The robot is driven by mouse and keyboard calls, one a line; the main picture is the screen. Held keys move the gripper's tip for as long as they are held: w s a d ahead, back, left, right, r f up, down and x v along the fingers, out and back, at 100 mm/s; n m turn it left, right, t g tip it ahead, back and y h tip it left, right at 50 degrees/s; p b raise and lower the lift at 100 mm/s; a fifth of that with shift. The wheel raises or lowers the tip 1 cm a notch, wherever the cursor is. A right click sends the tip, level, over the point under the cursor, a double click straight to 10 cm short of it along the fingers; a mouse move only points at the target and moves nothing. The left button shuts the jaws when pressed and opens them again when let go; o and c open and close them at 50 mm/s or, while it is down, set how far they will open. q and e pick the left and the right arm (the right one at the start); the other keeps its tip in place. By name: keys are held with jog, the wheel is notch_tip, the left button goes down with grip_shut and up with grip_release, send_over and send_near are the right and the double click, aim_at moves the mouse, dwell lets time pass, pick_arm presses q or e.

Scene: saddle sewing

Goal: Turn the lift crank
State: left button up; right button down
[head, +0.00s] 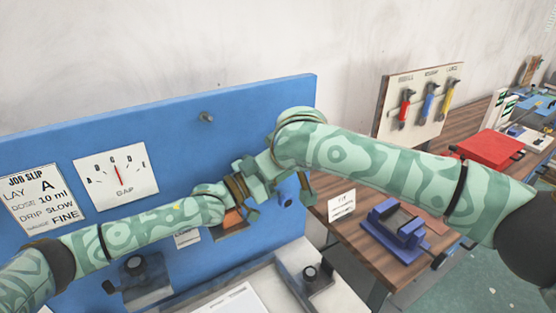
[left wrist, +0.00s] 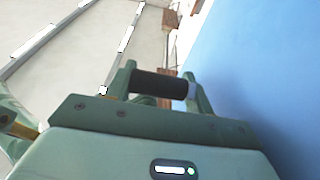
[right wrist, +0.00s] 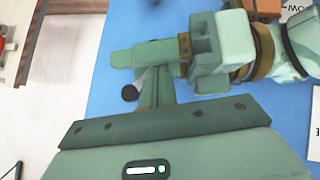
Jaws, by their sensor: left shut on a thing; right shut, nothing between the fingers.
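The crank's black cylindrical grip (left wrist: 158,84) lies between the two fingers of my left gripper (left wrist: 160,76) in the left wrist view, and the gripper is shut on it. The rest of the crank is hidden by my arms in the head view. My left gripper (head: 262,172) is close in front of the blue panel (head: 258,110). My right gripper (right wrist: 163,90) is shut and empty, its fingers together, close beside my left gripper. In the head view the right gripper is largely hidden among the arm links.
A gap dial (head: 117,175) and a job slip (head: 42,200) are on the panel. A grey peg (head: 206,117) sticks out above my arms. An orange part (head: 232,220) shows below my left wrist. A wooden bench with a blue vise-like fixture (head: 395,228) stands to the right.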

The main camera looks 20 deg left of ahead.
pick_arm(q)
jog(key=shift+s+d+f, duration=0.15)
jog(key=shift+d+f, duration=0.1)
jog(key=shift+d, duration=0.15)
pick_arm(e)
jog(key=shift+w+d+f, duration=0.15)
jog(key=shift+d+f, duration=0.05)
jog(key=shift+f, duration=0.2)
jog(key=shift+w+d+f, duration=0.1)
jog(key=shift+d+f, duration=0.05)
jog(key=shift+f, duration=0.25)
pick_arm(q)
jog(key=o, duration=1.2)
jog(key=shift+r, duration=0.15)
pick_arm(e)
jog(key=shift+s+r, duration=0.1)
jog(key=shift+r, duration=0.05)
